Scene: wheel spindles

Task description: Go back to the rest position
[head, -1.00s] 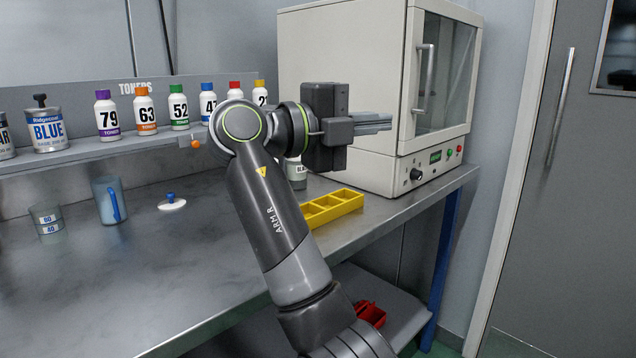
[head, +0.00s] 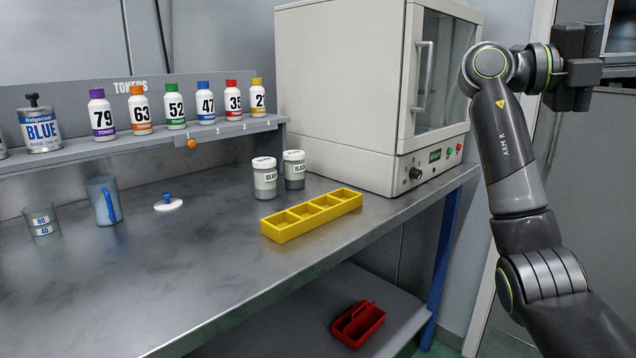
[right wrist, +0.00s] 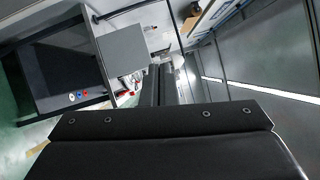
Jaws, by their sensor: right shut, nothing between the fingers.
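My right arm rises from the bottom right of the head view, bent at the elbow. Its right gripper (head: 618,73) is raised at the upper right, in front of the grey door, and points to the right edge of the picture. It is clear of the bench and the cabinet. In the right wrist view the two fingers (right wrist: 160,84) lie together, shut with nothing between them. My left gripper is in neither view.
Several toner bottles stand on the shelf (head: 110,147). A red caddy (head: 358,325) lies below. The grey door (head: 590,190) is behind my arm.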

